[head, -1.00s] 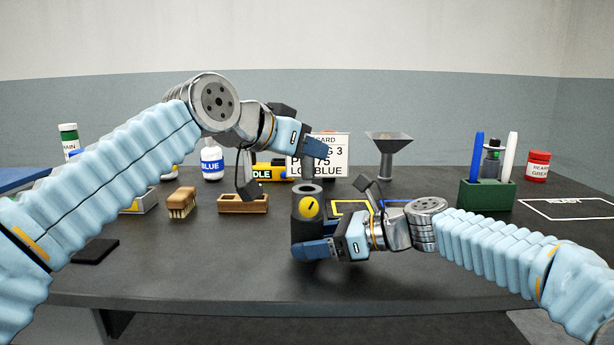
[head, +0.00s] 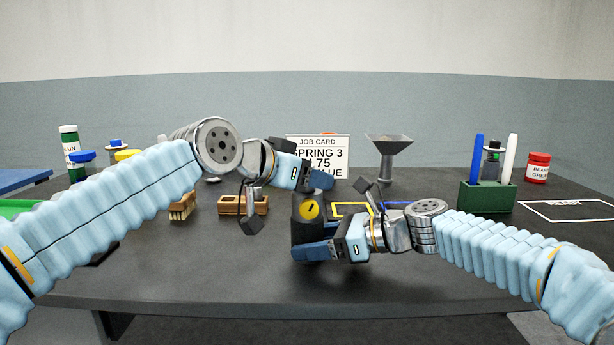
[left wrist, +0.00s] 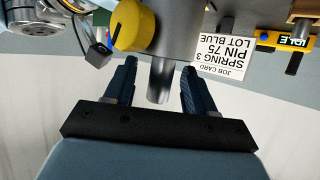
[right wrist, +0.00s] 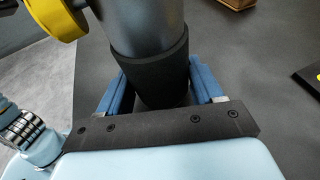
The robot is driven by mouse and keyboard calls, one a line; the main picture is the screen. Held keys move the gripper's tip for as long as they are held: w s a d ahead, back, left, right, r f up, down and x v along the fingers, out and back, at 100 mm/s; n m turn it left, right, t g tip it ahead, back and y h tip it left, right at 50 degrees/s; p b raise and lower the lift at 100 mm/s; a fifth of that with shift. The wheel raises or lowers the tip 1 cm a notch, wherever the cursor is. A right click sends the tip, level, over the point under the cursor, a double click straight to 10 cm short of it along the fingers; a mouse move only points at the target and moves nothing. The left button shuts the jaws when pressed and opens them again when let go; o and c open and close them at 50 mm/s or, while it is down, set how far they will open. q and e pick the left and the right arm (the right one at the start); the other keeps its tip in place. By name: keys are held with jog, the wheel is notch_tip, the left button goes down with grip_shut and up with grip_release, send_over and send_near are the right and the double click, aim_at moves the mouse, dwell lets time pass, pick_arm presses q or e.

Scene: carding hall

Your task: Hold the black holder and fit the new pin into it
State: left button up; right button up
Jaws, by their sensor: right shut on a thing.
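The black holder (head: 301,233) is a dark upright cylinder with a yellow knob and a black sleeve. My right gripper (head: 316,250) is shut on it from the right. In the right wrist view the sleeve (right wrist: 150,60) sits between its blue fingers. My left gripper (head: 318,187) is just above the holder's top. In the left wrist view the grey pin (left wrist: 160,80) stands lengthwise between its open fingers, with a narrow gap on each side. The pin's far end meets the holder; how deep it sits is hidden. In the head view my left gripper covers the pin.
A job card (head: 318,150) and a metal funnel (head: 389,150) stand behind. A wooden block (head: 229,206) and a brush (head: 182,206) are left. A green pen stand (head: 487,196) and a red jar (head: 538,168) are right. The front table is clear.

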pick_arm(q)
jog(key=shift+r, duration=0.2)
jog(key=v, duration=1.2)
pick_arm(e)
jog(key=o, duration=1.6)
jog(key=shift+d, duration=0.1)
